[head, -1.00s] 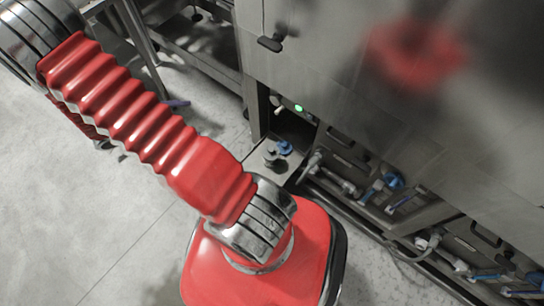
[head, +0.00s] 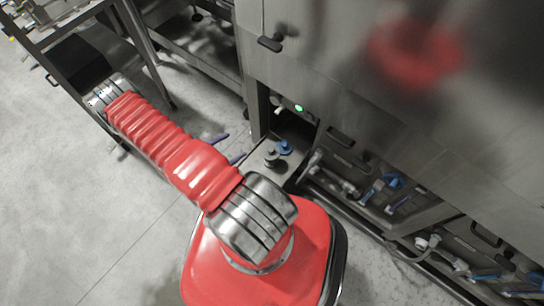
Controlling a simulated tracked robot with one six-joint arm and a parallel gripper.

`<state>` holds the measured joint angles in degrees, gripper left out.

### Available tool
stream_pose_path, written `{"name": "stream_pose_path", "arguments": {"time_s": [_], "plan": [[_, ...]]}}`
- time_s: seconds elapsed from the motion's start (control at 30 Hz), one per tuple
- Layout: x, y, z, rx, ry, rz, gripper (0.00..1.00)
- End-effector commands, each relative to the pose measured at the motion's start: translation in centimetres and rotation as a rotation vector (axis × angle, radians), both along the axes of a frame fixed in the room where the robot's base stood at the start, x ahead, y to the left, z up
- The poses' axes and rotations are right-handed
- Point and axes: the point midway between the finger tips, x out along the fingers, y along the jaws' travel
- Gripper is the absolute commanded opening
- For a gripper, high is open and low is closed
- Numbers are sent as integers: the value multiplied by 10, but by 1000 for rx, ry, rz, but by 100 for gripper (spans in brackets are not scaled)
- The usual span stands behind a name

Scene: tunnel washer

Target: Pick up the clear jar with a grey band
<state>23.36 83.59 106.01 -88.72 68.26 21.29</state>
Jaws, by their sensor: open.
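I cannot make out a clear jar with a grey band in the head view. My red arm reaches to the upper left, and its far end bends down out of sight. Two thin purple-blue fingertips of my gripper (head: 229,148) show past the arm's right side, low over the floor. They stand apart with nothing visible between them. The rest of the gripper is hidden behind the arm.
A steel table (head: 68,27) stands at the upper left with small unclear items on top. The steel washer (head: 350,80) fills the right, with valves and pipes (head: 345,180) along its base. The pale floor (head: 60,200) at left is clear.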

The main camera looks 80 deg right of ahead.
Motion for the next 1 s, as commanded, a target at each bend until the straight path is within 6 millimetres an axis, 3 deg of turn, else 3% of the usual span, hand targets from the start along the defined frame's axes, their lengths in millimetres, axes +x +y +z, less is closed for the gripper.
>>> {"name": "stream_pose_path", "arguments": {"time_s": [0.3,0.5,1.0], "plan": [[-61,13,-81,60,108,99,75],[-88,23,-114,91,144,146,75],[-94,24,-121,99,150,155,75]]}}
